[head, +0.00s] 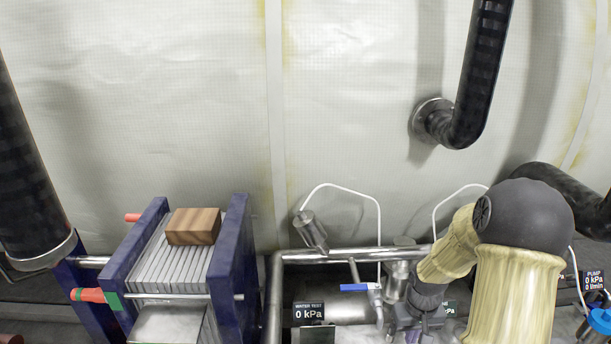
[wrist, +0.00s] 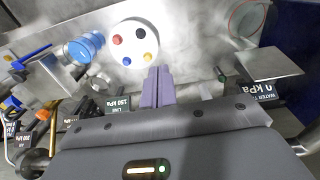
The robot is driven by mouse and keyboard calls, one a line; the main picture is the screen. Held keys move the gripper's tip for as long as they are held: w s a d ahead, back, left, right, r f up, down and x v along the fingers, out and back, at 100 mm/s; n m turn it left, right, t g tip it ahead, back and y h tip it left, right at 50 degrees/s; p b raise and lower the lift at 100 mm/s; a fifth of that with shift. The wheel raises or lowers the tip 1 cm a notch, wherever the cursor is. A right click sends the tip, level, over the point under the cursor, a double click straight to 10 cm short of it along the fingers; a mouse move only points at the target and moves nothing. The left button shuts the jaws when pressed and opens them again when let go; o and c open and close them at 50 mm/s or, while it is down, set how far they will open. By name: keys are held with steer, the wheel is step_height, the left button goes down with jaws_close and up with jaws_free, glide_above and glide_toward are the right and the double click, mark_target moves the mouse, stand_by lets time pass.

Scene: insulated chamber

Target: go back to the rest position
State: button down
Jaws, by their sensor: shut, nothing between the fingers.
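My gripper (wrist: 158,72) shows in the wrist view as two purple fingers side by side, pressed together and empty. Its tips point toward a white round disc (wrist: 133,60) with red, black, blue and yellow spots, a little apart from it in the picture; the depth between them is hard to tell. In the head view my arm, with cream sleeves and a dark joint, reaches down at the right.
A plate stack (head: 174,265) between blue end plates stands at left with a wooden block (head: 193,227) on top. A steel pipe (head: 340,254), blue lever (head: 356,287) and display (head: 309,311) are near my arm. Black hoses (head: 478,75) hang right; the wall is clear between.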

steer(key=s+a+r+t, duration=0.2)
steer(key=s+a+r, duration=0.8)
steer(key=s, duration=0.1)
steer(key=shift+s+a+r+b, duration=0.2)
steer(key=shift+s+b, duration=0.1)
steer(key=shift+s, duration=0.1)
steer(key=shift+d, duration=0.1)
